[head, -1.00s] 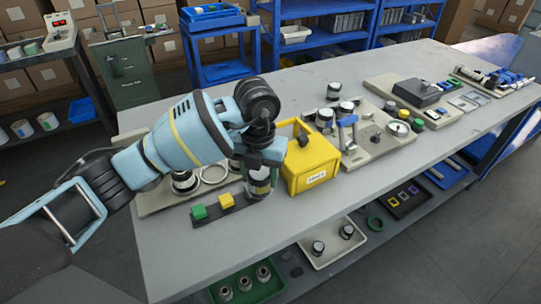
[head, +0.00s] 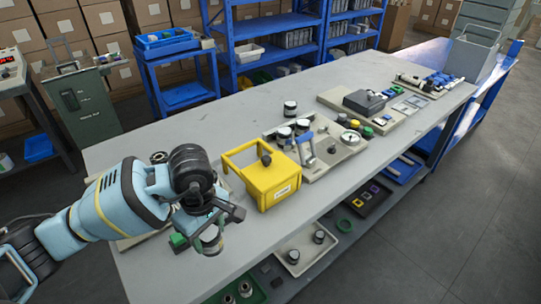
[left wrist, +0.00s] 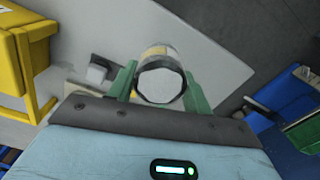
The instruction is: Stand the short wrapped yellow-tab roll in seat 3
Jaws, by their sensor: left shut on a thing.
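My left gripper (head: 210,232) is shut on a short roll (head: 212,246) near the table's front edge, left of the yellow box. In the left wrist view the roll (left wrist: 160,80) sits between the two green fingers, its round dark-rimmed end toward the camera. A yellow band shows on its side. The roll appears to be above the surface, but its exact height is unclear. My arm hides much of the fixture there. I cannot pick out seat 3 by a number. My right gripper is not in view.
A yellow box (head: 268,186) with an open frame stands close right of my gripper. Beyond it, a beige fixture plate (head: 345,155) carries several capped rolls and a gauge. A low shelf tray (head: 288,245) lies below the front edge. The table's back left is clear.

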